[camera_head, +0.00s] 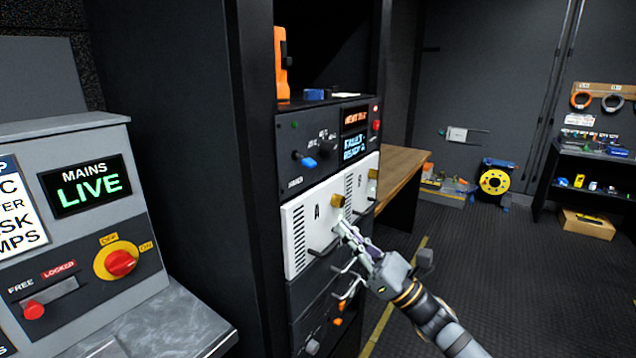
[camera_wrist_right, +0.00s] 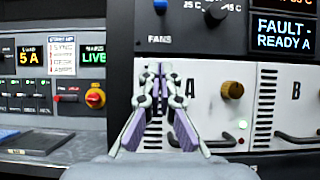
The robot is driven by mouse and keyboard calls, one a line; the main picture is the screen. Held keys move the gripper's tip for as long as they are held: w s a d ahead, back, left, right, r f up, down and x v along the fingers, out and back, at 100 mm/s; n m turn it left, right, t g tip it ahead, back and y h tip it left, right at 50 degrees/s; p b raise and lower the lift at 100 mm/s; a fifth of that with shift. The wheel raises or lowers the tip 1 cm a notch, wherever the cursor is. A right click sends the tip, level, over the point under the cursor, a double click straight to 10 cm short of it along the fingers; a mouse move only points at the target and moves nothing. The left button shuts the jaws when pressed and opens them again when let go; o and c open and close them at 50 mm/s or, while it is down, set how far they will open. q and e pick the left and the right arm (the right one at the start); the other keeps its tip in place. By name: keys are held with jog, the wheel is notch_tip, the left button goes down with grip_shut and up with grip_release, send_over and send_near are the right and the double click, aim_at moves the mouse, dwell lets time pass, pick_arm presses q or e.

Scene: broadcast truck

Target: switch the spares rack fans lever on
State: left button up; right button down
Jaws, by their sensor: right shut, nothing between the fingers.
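The blue-tipped fans lever (camera_head: 307,161) is on the dark upper panel (camera_head: 290,147) of the rack, above the "FANS" label. I cannot tell its on or off position. In the right wrist view only its blue tip (camera_wrist_right: 160,5) shows at the top edge. My right gripper (camera_head: 345,230) is shut and empty, in front of white module A (camera_head: 299,225), below and right of the lever in the head view. In the wrist view its fingertips (camera_wrist_right: 160,75) are together, below the "FANS" label. Whether they touch the module is unclear. My left gripper is not in view.
A dark temperature knob (camera_head: 323,148) and a "FAULT - READY A" display (camera_head: 354,146) are right of the lever. Modules A and B have brass knobs (camera_head: 337,201) and protruding handles. The mains cabinet (camera_head: 90,225) stands at left. Open floor (camera_head: 460,270) lies at right.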

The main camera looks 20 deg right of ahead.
aim_at(305, 160)
jog(key=p+x, duration=0.3)
jog(key=x, duration=0.2)
jog(key=p+x, duration=0.4)
jog(key=x, duration=0.1)
jog(key=shift+r, duration=0.4)
jog(key=r, duration=0.1)
jog(key=r+p, duration=0.1)
jog(key=s+d+p, duration=0.1)
jog(key=shift+r, duration=0.4)
jog(key=shift+a, duration=0.1)
